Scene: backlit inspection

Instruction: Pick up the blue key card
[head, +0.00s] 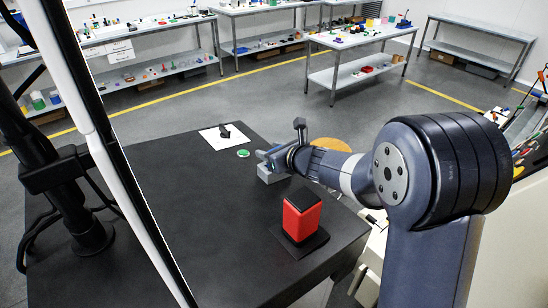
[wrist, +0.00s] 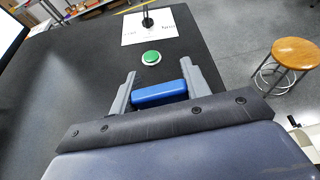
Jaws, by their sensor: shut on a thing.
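The blue key card (wrist: 160,93) shows in the wrist view as a blue, rounded slab lying crosswise between the two grey fingers. My gripper (wrist: 162,86) is shut on it, with one finger at each end.
A green round button (head: 243,153) and a white sheet (head: 222,141) with a black object on it lie beyond my gripper on the dark table (head: 190,210). A red box (head: 301,214) on a black base stands nearer. A stool (wrist: 298,54) stands right of the table.

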